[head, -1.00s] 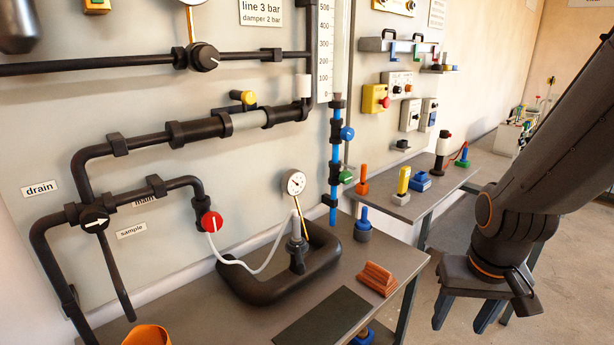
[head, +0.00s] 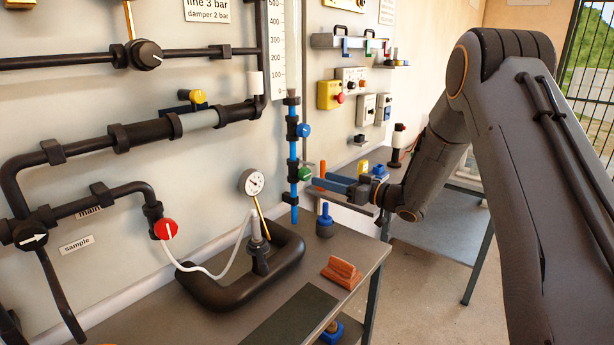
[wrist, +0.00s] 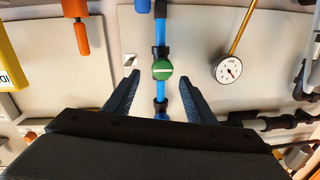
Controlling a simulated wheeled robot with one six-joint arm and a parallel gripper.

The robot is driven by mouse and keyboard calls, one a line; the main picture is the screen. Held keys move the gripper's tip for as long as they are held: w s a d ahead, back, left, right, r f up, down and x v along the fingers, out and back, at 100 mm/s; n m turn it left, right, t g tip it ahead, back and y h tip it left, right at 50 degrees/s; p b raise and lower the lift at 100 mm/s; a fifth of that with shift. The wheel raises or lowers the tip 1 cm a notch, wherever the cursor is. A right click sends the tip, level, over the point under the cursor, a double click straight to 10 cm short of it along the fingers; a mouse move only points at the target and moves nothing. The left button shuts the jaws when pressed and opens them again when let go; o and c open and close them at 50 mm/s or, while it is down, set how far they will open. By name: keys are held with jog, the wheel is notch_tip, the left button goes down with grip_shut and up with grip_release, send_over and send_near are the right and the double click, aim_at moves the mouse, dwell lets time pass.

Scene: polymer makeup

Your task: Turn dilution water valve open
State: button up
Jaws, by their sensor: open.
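A green valve knob (head: 305,173) sits low on the vertical blue pipe (head: 292,155). A blue knob (head: 303,130) is higher on the same pipe. No readable label shows which is the dilution water valve. In the wrist view the green knob (wrist: 162,70) carries a white line lying across the pipe. My gripper (head: 322,181) is open and points left toward the pipe, close to the green knob. In the wrist view my gripper (wrist: 159,78) has one blue finger on each side of the pipe's line, with the knob seen between the tips. I see no contact.
A pressure gauge (head: 252,183) stands left of the pipe. An orange handle (wrist: 81,38) is near my left finger in the wrist view. A blue-topped plug (head: 325,220) and an orange block (head: 341,272) are on the bench below. A red valve (head: 166,229) is farther left.

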aim_at(308, 175)
jog(key=p+x, duration=0.1)
jog(key=x, duration=0.3)
jog(key=p+x, duration=0.1)
jog(key=x, duration=0.2)
jog(key=shift+a, duration=0.5)
jog(key=c, duration=1)
